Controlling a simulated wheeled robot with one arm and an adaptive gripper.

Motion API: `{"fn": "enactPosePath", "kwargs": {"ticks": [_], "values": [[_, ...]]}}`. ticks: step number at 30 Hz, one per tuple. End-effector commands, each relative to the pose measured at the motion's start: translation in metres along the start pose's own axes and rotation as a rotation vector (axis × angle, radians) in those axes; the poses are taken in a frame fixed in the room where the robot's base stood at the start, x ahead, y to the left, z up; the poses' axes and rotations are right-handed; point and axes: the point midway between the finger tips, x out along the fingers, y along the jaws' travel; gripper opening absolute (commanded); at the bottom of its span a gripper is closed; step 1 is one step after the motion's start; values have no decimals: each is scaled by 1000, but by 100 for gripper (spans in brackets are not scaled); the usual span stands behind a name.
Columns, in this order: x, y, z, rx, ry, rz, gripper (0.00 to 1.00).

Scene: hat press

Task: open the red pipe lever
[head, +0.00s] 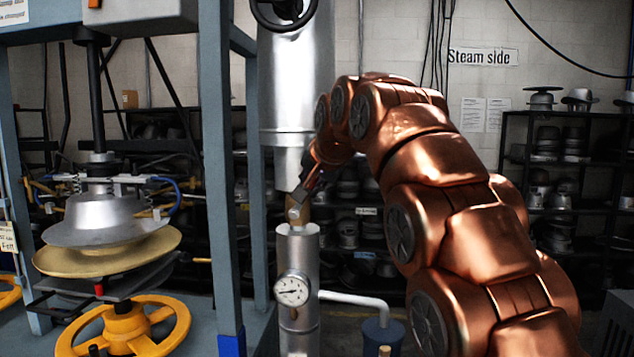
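A silver vertical pipe (298,258) stands at the centre, with a brass-coloured valve section (294,214) between its upper and lower parts. I cannot make out a red lever on it; my gripper and arm cover part of this area. My copper-coloured arm reaches in from the lower right and bends down to the pipe. My gripper (304,188) is dark and small, at the pipe just above the valve section. It looks close to or touching the pipe there. Whether its fingers are open or shut on something cannot be seen.
A round gauge (292,289) sits on the lower pipe and a black handwheel (284,8) is above. The blue-grey press frame (222,200) stands close on the left, with a yellow handwheel (172,318). Hat shelves (560,118) line the back wall.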

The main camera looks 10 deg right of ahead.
Motion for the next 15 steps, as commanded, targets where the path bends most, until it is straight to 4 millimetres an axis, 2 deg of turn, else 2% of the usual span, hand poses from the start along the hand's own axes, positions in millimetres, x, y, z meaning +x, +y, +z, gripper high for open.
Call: {"fn": "enactPosePath", "kwargs": {"ticks": [15], "values": [[3, -5, 3, -16, -6, 6, 0]]}}
